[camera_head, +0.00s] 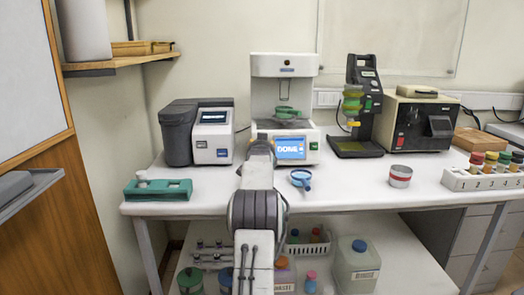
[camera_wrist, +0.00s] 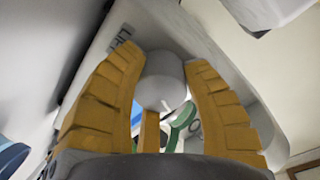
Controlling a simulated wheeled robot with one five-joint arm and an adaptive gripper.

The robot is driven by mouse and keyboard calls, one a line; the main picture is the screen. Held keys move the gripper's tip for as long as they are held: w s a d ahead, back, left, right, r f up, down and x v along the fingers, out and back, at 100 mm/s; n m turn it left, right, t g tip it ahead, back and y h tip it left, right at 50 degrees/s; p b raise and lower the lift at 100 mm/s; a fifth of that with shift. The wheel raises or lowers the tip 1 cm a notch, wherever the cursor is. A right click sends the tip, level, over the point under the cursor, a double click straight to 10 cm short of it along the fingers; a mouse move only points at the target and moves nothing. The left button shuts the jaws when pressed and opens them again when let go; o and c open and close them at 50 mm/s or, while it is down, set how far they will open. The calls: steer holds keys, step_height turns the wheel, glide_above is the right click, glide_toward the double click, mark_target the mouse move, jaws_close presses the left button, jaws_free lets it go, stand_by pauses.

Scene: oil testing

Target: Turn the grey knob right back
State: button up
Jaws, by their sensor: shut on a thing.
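The grey knob (camera_wrist: 165,78) shows in the wrist view as a smooth rounded shape between the yellow fingers of my gripper (camera_wrist: 163,62). The fingers close around it from both sides. In the head view my gripper (camera_head: 260,138) is at the front of the white tester (camera_head: 285,66), just left of its blue screen (camera_head: 291,149). The screen seems to read "DONE". My arm hides the knob in the head view. I cannot tell which way the knob is turned. A green dish (camera_head: 287,113) sits inside the tester.
A dark grey and white device (camera_head: 210,143) stands left of the tester. A black stand (camera_head: 364,105) is to its right. A blue-handled strainer (camera_head: 302,180) and a red-banded tin (camera_head: 400,176) lie on the white table. A green tray (camera_head: 158,190) is at the left.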

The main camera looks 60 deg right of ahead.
steer(key=shift+f+n, duration=0.15)
steer(key=shift+n, duration=0.15)
steer(key=o, duration=1.2)
steer(key=shift+a, duration=0.1)
steer(key=v, duration=1.1)
steer(key=shift+s+a, duration=0.15)
steer(key=shift+a, duration=0.2)
